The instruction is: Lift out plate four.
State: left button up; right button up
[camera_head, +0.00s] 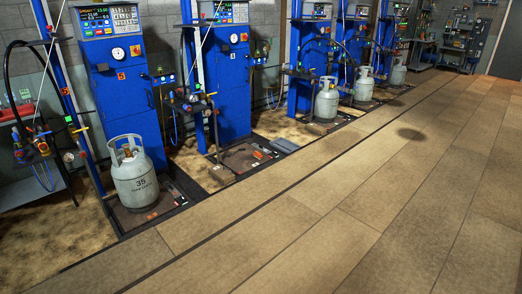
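Blue scale cabinets stand in a row along the wall. The nearest cabinet (128,110) has an orange label that looks like 5. The second cabinet (228,95) has a small label that looks like 4, though it is too small to be sure. At its foot a dark scale plate (238,160) lies in the floor with no cylinder on it. Small red and pale bits show on or beside it. Neither of my grippers is in view.
A grey gas cylinder (135,182) marked 35 stands upright at the nearest station. More cylinders (326,103) stand at farther stations. Hoses and posts hang close around the second station. The tiled floor (350,210) at the right is clear.

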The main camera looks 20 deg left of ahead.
aim_at(261, 147)
jog(key=i+j+u, duration=0.2)
jog(key=i, duration=0.25)
jog(key=i+u, duration=0.2)
jog(key=i, duration=0.3)
jog(key=i+z, duration=0.2)
jog(key=i, duration=0.3)
jog(key=i+z, duration=0.2)
jog(key=i, duration=0.3)
jog(key=i+j+z, duration=0.2)
jog(key=i, duration=0.25)
jog(key=i+j+z, duration=0.2)
jog(key=i, duration=0.3)
jog(key=i+l+z, duration=0.15)
jog(key=i, duration=1.35)
